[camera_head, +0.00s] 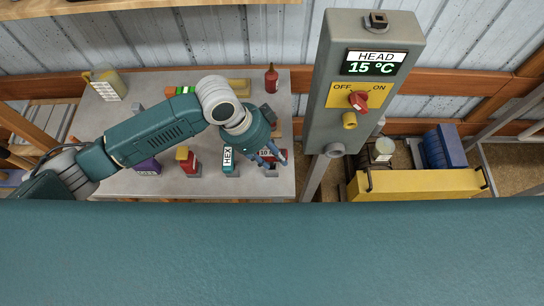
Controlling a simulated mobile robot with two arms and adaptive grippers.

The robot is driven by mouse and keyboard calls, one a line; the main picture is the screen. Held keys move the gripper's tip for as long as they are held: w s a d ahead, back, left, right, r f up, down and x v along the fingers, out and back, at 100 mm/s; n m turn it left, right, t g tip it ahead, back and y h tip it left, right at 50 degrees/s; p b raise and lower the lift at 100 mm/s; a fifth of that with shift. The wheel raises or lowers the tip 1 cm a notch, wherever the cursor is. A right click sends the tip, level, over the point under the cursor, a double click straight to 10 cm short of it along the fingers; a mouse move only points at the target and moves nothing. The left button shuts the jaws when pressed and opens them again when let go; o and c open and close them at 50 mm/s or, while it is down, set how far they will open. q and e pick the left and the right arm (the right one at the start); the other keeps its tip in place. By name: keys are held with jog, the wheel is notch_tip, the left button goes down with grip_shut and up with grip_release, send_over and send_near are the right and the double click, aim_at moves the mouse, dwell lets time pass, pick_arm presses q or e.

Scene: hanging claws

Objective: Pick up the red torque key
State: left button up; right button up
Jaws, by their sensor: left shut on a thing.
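A red block-shaped piece with a white label that seems to start with "10" (266,153) is at the right front of the grey table; I take it for the red torque key. My left gripper (274,155) reaches down over it from the left and is shut on it. The fingers and wrist hide part of the piece. A small grey block (275,172) is just below it, and I cannot tell whether they touch. My right gripper is not in view.
On the grey table (125,185), a teal piece marked HEX (229,158), a red-and-yellow piece (188,160) and a purple piece (148,167) stand left of the gripper. A red bottle (271,79) stands behind. A grey control post (345,105) rises close on the right.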

pick_arm(q)
notch_tip(320, 180, up, 18)
jog(key=b, duration=0.2)
jog(key=shift+r, duration=0.1)
